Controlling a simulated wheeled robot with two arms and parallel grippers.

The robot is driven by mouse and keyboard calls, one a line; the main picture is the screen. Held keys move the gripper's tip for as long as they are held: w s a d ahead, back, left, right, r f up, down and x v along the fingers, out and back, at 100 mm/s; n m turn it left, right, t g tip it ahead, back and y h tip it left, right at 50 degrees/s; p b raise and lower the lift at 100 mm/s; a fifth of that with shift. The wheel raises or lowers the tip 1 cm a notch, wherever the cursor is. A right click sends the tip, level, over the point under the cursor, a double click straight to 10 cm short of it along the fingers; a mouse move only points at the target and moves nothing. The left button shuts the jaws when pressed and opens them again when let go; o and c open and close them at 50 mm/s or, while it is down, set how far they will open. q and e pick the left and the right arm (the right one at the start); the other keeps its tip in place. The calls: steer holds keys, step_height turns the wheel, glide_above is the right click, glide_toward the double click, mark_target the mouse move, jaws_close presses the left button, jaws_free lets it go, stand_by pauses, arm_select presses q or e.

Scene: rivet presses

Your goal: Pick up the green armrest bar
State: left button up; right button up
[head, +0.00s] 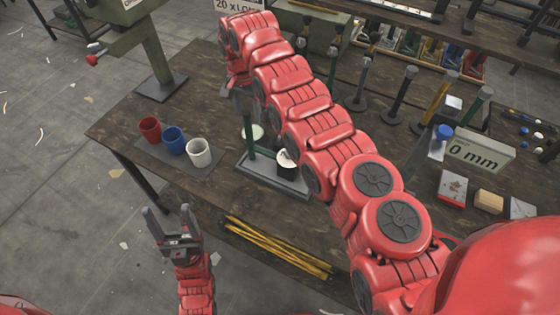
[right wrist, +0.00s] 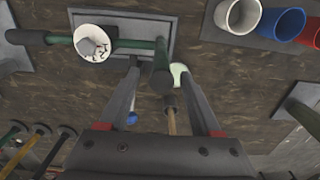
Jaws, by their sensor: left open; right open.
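A dark green bar shows in the right wrist view (right wrist: 130,45), running across a grey base plate (right wrist: 125,20). A green end (right wrist: 162,72) rises towards the camera between my right fingers. In the head view a green post (head: 249,142) stands on the base plate (head: 254,176), partly hidden by my right arm. My right gripper (right wrist: 160,75) is open around the near green end, with no visible grip on it. My left gripper (head: 167,212) is open and empty off the table's front edge.
Red (head: 150,129), blue (head: 174,139) and white (head: 199,152) cups stand left of the base plate. Yellow rods (head: 278,248) lie near the front edge. Several upright posts (head: 398,102) and a "0 mm" display (head: 478,155) stand to the right.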

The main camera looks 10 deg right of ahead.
mark_target(248, 126)
steer(key=shift+s+f+p, duration=0.1)
steer(key=shift+f+p, duration=0.3)
steer(key=shift+p, duration=0.1)
steer(key=f, duration=0.2)
steer(key=f+p, duration=0.1)
steer(key=f, duration=0.1)
steer(key=shift+s+a+p, duration=0.1)
steer(key=shift+a+p, duration=0.1)
steer(key=shift+p, duration=0.1)
steer(key=shift+f, duration=0.3)
jaws_close()
stand_by(0.4)
